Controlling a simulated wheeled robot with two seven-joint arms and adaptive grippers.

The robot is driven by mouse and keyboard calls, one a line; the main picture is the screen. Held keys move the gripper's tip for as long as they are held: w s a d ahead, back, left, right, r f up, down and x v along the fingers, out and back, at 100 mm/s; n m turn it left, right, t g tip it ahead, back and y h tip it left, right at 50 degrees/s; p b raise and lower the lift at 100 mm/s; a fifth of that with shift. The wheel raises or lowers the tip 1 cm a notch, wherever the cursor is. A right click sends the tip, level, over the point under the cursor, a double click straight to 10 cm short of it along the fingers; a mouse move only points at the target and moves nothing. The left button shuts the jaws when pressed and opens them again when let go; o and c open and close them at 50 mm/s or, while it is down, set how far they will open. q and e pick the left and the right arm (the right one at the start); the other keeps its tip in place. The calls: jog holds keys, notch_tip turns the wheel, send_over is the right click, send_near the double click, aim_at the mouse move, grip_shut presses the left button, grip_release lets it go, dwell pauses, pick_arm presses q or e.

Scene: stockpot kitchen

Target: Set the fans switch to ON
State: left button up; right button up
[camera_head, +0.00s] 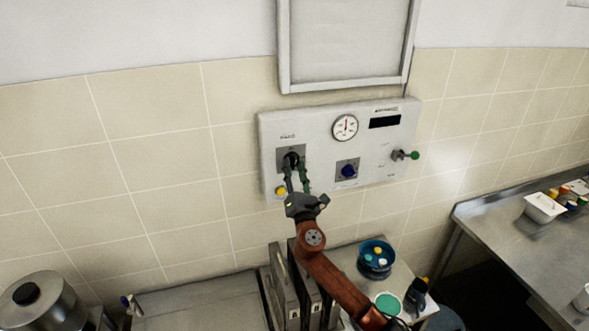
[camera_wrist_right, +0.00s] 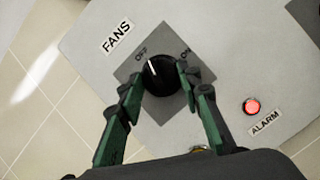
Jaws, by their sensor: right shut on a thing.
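The fans switch is a round black knob (camera_head: 291,158) on a grey square plate on the wall panel (camera_head: 270,130). In the right wrist view the knob (camera_wrist_right: 160,78) sits below the printed words OFF and ON, under a FANS label (camera_wrist_right: 117,36). Its white pointer line is aimed up and left, toward OFF. My right gripper (camera_head: 295,170) reaches up to the panel. In the wrist view its green-sided fingers (camera_wrist_right: 160,82) are shut on the knob, one on each side. My left gripper is in neither view.
The panel also carries a gauge (camera_head: 345,127), a dark display (camera_head: 384,121), a blue knob (camera_head: 348,171), a green-tipped lever (camera_head: 415,155) and a yellow button (camera_head: 281,191). A red ALARM light (camera_wrist_right: 252,106) is beside the switch. Below stand a blue pot (camera_head: 375,262) and upright boards.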

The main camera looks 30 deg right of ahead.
jog(key=m+g+h, duration=0.1)
jog(key=m, duration=0.4)
jog(key=shift+a+r+g+h, duration=0.1)
jog(key=shift+a+g+h, duration=0.1)
jog(key=shift+g+h, duration=0.2)
jog(key=m, duration=0.2)
jog(key=m+g+h+p, duration=0.1)
jog(key=m, duration=0.1)
jog(key=shift+a+r+m+g, duration=0.1)
jog(key=shift+r+m+g, duration=0.05)
jog(key=shift+m+g, duration=0.2)
jog(key=m+g+p, duration=0.1)
jog(key=m, duration=0.1)
jog(key=m+p, duration=0.1)
jog(key=m, duration=0.1)
jog(key=shift+w+a+r+m+g+p, duration=0.1)
jog(key=shift+r+m+g+p, duration=0.05)
jog(key=shift+m+g+p, duration=0.7)
jog(key=shift+m+p, duration=0.15)
jog(key=shift+m, duration=0.65)
jog(key=o, duration=1.2)
jog(key=shift+c, duration=0.2)
